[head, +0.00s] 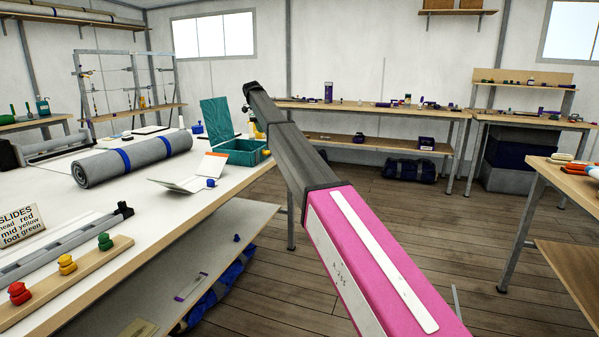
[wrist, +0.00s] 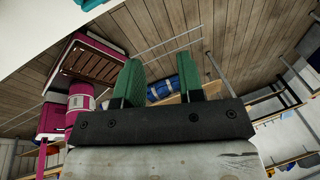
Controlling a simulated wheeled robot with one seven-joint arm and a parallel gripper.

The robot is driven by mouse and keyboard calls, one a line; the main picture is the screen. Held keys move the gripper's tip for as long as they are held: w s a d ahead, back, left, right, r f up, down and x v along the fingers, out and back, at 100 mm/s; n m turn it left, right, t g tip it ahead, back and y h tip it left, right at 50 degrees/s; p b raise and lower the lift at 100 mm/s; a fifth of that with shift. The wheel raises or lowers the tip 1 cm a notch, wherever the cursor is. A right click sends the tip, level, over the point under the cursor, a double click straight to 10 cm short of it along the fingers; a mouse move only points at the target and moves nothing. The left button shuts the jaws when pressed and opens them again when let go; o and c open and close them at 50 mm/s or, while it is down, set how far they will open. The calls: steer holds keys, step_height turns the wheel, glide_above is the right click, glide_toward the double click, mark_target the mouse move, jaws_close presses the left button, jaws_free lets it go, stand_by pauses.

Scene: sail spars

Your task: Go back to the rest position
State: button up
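In the wrist view my gripper (wrist: 159,75) shows two green fingers standing well apart. Nothing is held between them; a blue bundle (wrist: 161,88) shows in the background beyond the gap. In the head view my pink and dark grey arm stretches from the lower right up towards the middle, beside the white-topped workbench (head: 190,215). The gripper fingers cannot be made out in the head view; the arm's far end hides that area.
The workbench carries a grey roll (head: 135,160) with blue bands, an open green box (head: 243,152), a rail (head: 65,243) and red, yellow and green sliders on a wooden strip (head: 70,282). A wooden table (head: 570,180) stands right. Plank floor (head: 420,215) between is clear.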

steer(key=s+d+f+n, duration=0.4)
steer(key=s+d+f, duration=0.35)
steer(key=f, duration=0.25)
steer(key=s+d+f+n+g+y, duration=0.1)
steer(key=s+d+f+n, duration=0.3)
steer(key=s+d+f, duration=0.55)
steer(key=s+d+f+n, duration=0.4)
steer(key=s+d+f, duration=0.15)
steer(key=f, duration=0.65)
steer(key=s+d+f+n, duration=0.4)
steer(key=s+f, duration=0.1)
steer(key=s, duration=0.6)
steer(key=s+d+f+n+y, duration=0.1)
steer(key=s+d+f+n, duration=0.3)
steer(key=s, duration=0.7)
steer(key=s+d+f+n, duration=0.4)
steer(key=s+d+f, duration=0.1)
steer(key=s, duration=0.6)
steer(key=shift+d+f+y, duration=0.2)
steer(key=shift+f+y, duration=0.1)
steer(key=shift+f, duration=0.3)
